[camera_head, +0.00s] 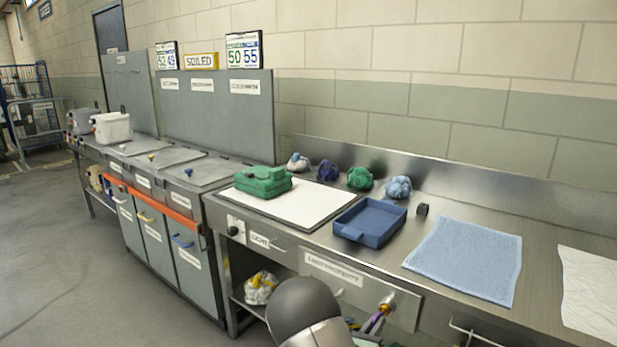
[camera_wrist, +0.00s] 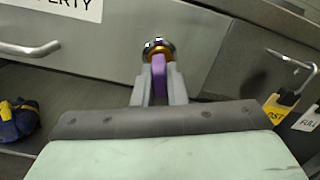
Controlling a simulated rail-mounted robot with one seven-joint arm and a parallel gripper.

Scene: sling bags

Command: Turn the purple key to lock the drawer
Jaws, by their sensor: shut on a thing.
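The purple key (camera_wrist: 158,75) sits in a round brass and chrome lock (camera_wrist: 157,49) on the front of a grey drawer (camera_wrist: 110,35). My gripper (camera_wrist: 159,98) is shut on the key, one grey finger on each side of it. The key's flat bow looks upright in the wrist view. In the head view the drawer (camera_head: 335,275) is under the steel counter, with the lock (camera_head: 386,304) near its right end and the purple key (camera_head: 373,323) just below left of it. My arm hides part of the area below the drawer there.
The drawer's bar handle (camera_wrist: 30,49) is left of the lock. A blue and yellow bundle (camera_wrist: 18,120) lies at lower left. A hook (camera_wrist: 295,65) with tags (camera_wrist: 280,106) hangs at right. A blue tray (camera_head: 370,222) and blue towel (camera_head: 465,260) lie on the counter above.

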